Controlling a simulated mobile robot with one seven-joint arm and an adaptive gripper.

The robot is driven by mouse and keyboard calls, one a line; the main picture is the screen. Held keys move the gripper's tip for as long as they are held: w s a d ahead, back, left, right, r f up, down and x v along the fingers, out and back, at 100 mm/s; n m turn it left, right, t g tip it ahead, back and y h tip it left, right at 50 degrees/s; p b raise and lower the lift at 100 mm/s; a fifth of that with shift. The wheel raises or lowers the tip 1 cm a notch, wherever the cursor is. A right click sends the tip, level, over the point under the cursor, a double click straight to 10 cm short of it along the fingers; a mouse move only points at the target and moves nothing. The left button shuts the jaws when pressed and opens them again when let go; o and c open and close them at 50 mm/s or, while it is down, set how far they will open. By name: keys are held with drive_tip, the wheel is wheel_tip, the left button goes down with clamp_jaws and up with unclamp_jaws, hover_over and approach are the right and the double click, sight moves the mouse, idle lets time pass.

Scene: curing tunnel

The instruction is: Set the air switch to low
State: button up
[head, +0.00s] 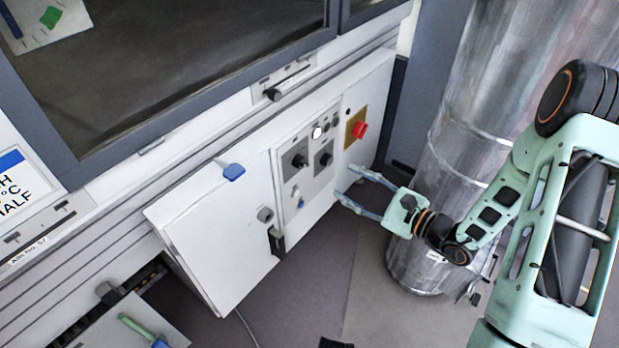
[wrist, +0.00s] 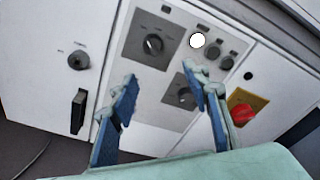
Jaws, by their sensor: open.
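The control panel (head: 310,183) on the white cabinet carries a left dark rotary knob (head: 300,160) and a right dark rotary knob (head: 326,158). In the wrist view they are the upper knob (wrist: 153,44) and the lower knob (wrist: 186,98). A small pale switch-like part (head: 297,193) sits below the left knob in the head view. The labels are too small to read, so I cannot tell which control is the air switch or its setting. My gripper (head: 345,182) is open and empty, in front of the panel's right side; its fingers (wrist: 163,80) straddle the lower panel in the wrist view.
A red emergency knob (head: 360,130) on a yellow plate is right of the panel. A white lit button (wrist: 197,40) and dark buttons (wrist: 220,56) sit above. A black handle (head: 275,242) is left. A metal duct (head: 480,110) stands close to my arm.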

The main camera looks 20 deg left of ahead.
sight(306, 166)
drive_tip(key=shift+y, duration=0.6)
drive_tip(key=x, duration=0.4)
drive_tip(key=s+b+x, duration=0.1)
drive_tip(key=x, duration=0.3)
drive_tip(key=f+b+x, duration=0.1)
drive_tip(key=x, duration=0.4)
drive_tip(key=shift+s+a, duration=0.25)
drive_tip(key=shift+a, duration=0.15)
drive_tip(key=shift+c, duration=0.2)
drive_tip(key=c, duration=1.1)
drive_tip(key=shift+m, duration=0.3)
drive_tip(key=m+p, duration=0.4)
drive_tip(key=m, duration=0.1)
drive_tip(key=shift+d+r, duration=0.1)
drive_tip(key=shift+r, duration=0.1)
drive_tip(key=shift+f+m+p, duration=0.15)
drive_tip(key=shift+m+p, duration=1.45)
drive_tip(key=shift+m, duration=0.4)
